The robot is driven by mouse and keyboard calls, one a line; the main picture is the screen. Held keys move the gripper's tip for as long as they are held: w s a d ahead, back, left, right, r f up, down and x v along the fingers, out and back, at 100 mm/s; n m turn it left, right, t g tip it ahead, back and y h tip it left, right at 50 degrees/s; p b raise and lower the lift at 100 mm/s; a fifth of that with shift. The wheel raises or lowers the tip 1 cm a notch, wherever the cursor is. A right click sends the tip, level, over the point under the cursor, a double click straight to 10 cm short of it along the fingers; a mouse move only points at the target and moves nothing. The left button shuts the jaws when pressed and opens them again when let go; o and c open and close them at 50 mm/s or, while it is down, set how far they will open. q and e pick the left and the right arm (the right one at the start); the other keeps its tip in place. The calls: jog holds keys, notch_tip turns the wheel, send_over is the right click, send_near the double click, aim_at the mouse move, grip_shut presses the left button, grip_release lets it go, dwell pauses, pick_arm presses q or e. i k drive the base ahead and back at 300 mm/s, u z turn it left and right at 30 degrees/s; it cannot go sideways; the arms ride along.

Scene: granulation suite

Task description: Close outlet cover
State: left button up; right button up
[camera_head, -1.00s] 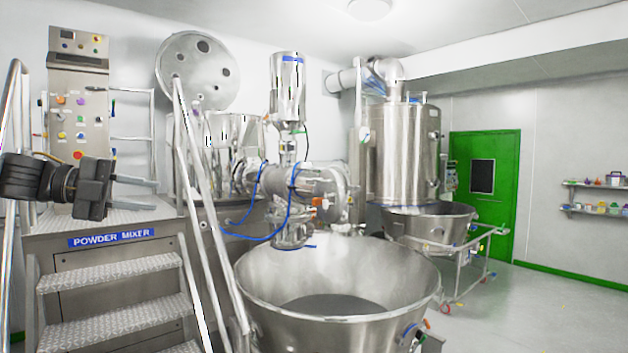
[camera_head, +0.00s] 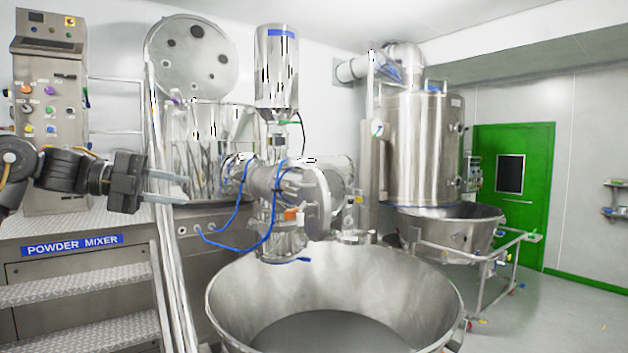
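The mixer's outlet is the horizontal steel cylinder (camera_head: 268,185) in the middle of the head view. A round steel disc, which looks like the outlet cover (camera_head: 318,203), stands at its right end with an orange piece beside it. I cannot tell whether the cover is fully against the outlet. My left gripper (camera_head: 182,189) is open and empty, its two fingers apart and pointing right. It shows to the left of the outlet, in front of the mixer body and stair rail. My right gripper is not in view.
A large open steel bowl (camera_head: 250,285) stands below the outlet. Metal steps (camera_head: 80,285) and a handrail (camera_head: 158,230) are at left. Blue hoses (camera_head: 240,245) hang by the outlet. A second vessel (camera_head: 420,150) with a wheeled bowl stands at right. The floor at far right is mostly clear.

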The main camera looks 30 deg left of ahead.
aim_at(313, 190)
jog(key=i, duration=0.9)
